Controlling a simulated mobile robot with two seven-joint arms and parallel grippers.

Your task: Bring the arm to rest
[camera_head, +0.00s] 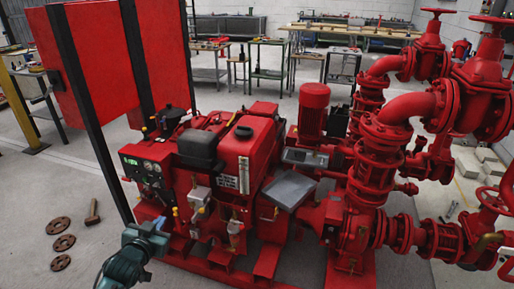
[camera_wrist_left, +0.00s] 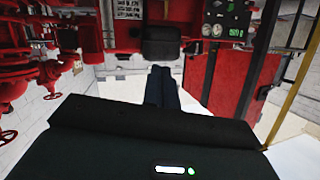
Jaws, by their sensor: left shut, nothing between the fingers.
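My left arm comes in at the bottom left of the head view. Its left gripper (camera_head: 157,226) is in front of the red pumpset (camera_head: 262,150), below the gauge panel (camera_head: 145,172). In the left wrist view the gripper's dark fingers (camera_wrist_left: 162,86) are together with nothing between them. That view also shows the gauge panel (camera_wrist_left: 226,22) at the top right. I cannot tell from the head view how close the gripper is to the pumpset. My right gripper is not in view.
Red pipes and valves (camera_head: 400,130) stand at the right. Several brown discs (camera_head: 62,243) and a hammer (camera_head: 92,212) lie on the floor at the left. A tall red panel (camera_head: 120,60) stands behind. Workbenches (camera_head: 350,31) line the back.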

